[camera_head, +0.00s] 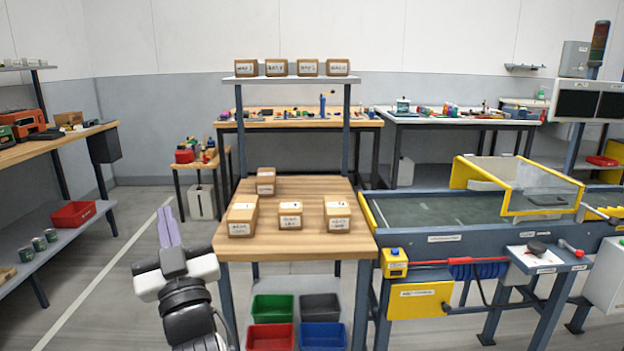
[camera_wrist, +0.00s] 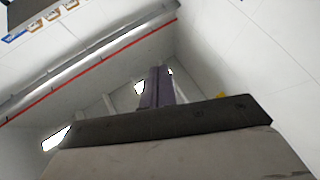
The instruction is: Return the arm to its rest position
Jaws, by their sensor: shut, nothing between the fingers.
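My gripper (camera_head: 168,212) is at the lower left in the head view, left of the wooden table (camera_head: 262,190) and apart from it. Its purple-grey fingers point up and are together, with nothing between them. In the wrist view the fingers (camera_wrist: 157,82) show at the middle, also closed, against white wall and ceiling surfaces. My arm bends up from the bottom edge of the head view.
Several labelled boxes (camera_head: 290,215) sit on the wooden table, and more stand on the shelf (camera_head: 290,80) above it. Coloured bins (camera_head: 271,309) lie below. A conveyor (camera_head: 440,212) with a yellow guard is at the right. A bench (camera_head: 52,146) is at the left. Floor between is clear.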

